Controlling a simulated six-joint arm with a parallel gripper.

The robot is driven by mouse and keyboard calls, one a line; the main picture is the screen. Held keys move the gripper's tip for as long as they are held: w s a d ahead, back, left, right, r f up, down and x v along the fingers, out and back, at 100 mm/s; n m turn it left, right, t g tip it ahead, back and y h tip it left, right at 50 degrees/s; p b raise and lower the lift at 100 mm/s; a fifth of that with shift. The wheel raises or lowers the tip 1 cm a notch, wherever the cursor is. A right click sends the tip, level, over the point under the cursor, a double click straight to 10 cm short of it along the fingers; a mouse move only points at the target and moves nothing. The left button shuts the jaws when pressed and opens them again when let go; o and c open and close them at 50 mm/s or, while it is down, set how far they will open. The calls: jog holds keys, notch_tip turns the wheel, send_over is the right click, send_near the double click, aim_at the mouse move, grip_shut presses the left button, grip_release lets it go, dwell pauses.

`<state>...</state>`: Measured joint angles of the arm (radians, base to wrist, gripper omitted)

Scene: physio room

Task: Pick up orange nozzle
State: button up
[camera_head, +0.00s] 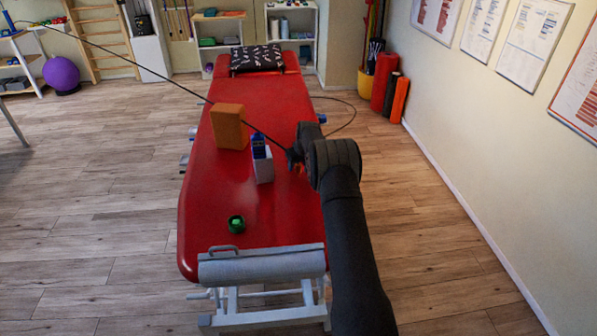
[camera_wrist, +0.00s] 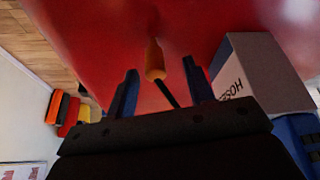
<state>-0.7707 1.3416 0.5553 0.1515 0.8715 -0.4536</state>
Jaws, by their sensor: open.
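The orange nozzle (camera_wrist: 154,58) lies on the red treatment table (camera_head: 212,205). In the wrist view it sits between the tips of my two blue fingers, with a dark stem running from it toward the palm. My gripper (camera_wrist: 160,68) is open, one finger on each side, with a visible gap between each finger and the nozzle. In the head view my gripper (camera_head: 293,157) is over the right part of the table, right of the white box, and mostly hides the nozzle. I cannot tell its exact height above the table.
A white box (camera_head: 264,169) with a blue item (camera_head: 259,146) on it stands close by; the box also shows in the wrist view (camera_wrist: 262,72). An orange block (camera_head: 229,127) stands farther back. A green round object (camera_head: 236,224) is near the front. The table's front left is clear.

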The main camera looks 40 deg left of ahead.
aim_at(298, 168)
jog(key=shift+w+x, duration=0.15)
jog(key=shift+x, duration=1)
jog(key=shift+w+x, duration=0.1)
jog(key=shift+x, duration=1.05)
jog(key=shift+d, duration=0.1)
grip_shut()
